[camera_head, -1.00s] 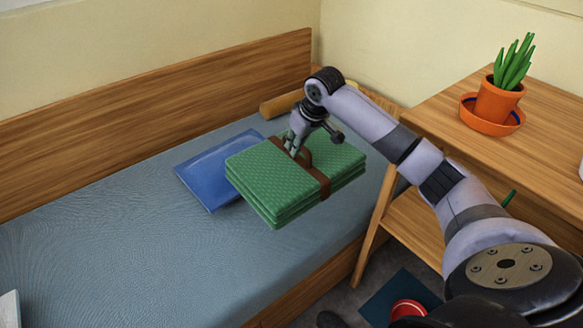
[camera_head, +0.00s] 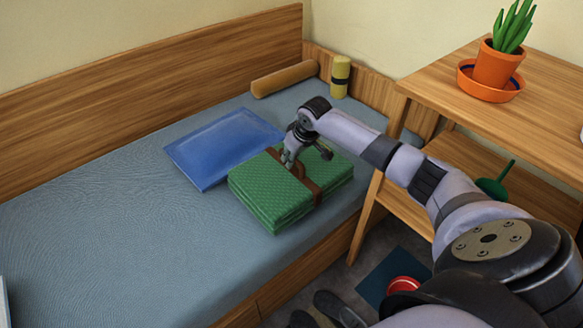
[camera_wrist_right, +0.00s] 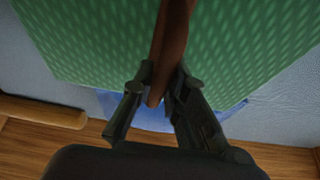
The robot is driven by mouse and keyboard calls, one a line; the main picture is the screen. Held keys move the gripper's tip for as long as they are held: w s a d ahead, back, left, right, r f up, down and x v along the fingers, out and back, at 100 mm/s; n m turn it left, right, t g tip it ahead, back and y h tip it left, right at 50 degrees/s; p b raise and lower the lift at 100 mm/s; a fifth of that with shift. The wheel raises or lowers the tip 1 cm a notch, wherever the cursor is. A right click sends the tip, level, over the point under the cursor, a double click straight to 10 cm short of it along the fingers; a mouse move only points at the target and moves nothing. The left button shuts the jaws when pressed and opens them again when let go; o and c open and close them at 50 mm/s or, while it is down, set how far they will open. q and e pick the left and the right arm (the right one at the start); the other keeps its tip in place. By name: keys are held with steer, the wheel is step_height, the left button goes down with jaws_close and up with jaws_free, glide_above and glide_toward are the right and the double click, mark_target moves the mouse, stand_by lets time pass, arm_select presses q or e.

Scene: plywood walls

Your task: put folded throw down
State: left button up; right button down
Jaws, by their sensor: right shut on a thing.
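The folded throw (camera_head: 265,195) is green, in stacked layers, with a brown strap and handle (camera_head: 303,175) around its middle. It is at the near edge of the bed (camera_head: 120,235), apparently on or just above the mattress; I cannot tell if it touches. My right gripper (camera_head: 289,163) is above it, shut on the strap's handle. In the right wrist view the fingers (camera_wrist_right: 160,95) close around the brown strap (camera_wrist_right: 170,45), with the green throw (camera_wrist_right: 90,40) filling the area behind. My left gripper is not in view.
A blue flat cushion (camera_head: 220,145) lies just left of the throw. A tan bolster (camera_head: 284,78) and a yellow roll (camera_head: 340,77) are at the bed's far end. A wooden stand (camera_head: 430,85) with a potted plant (camera_head: 498,65) is right.

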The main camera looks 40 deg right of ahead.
mark_target(292, 169)
steer(key=shift+f+b, duration=0.35)
steer(key=shift+f, duration=1.45)
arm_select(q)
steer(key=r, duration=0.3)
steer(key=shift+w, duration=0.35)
arm_select(e)
steer(key=c, duration=2)
jaws_free()
steer(key=shift+f, duration=0.1)
steer(key=shift+c, duration=0.2)
steer(key=o, duration=0.5)
steer(key=shift+c, duration=0.2)
steer(key=shift+s+r, duration=0.1)
steer(key=shift+r, duration=0.25)
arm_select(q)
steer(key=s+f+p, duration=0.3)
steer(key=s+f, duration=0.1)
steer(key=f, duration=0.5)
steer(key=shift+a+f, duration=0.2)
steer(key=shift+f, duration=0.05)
arm_select(e)
steer(key=v, duration=1.1)
steer(key=shift+s+r, duration=0.1)
steer(key=shift+r, duration=0.15)
steer(key=shift+a, duration=0.1)
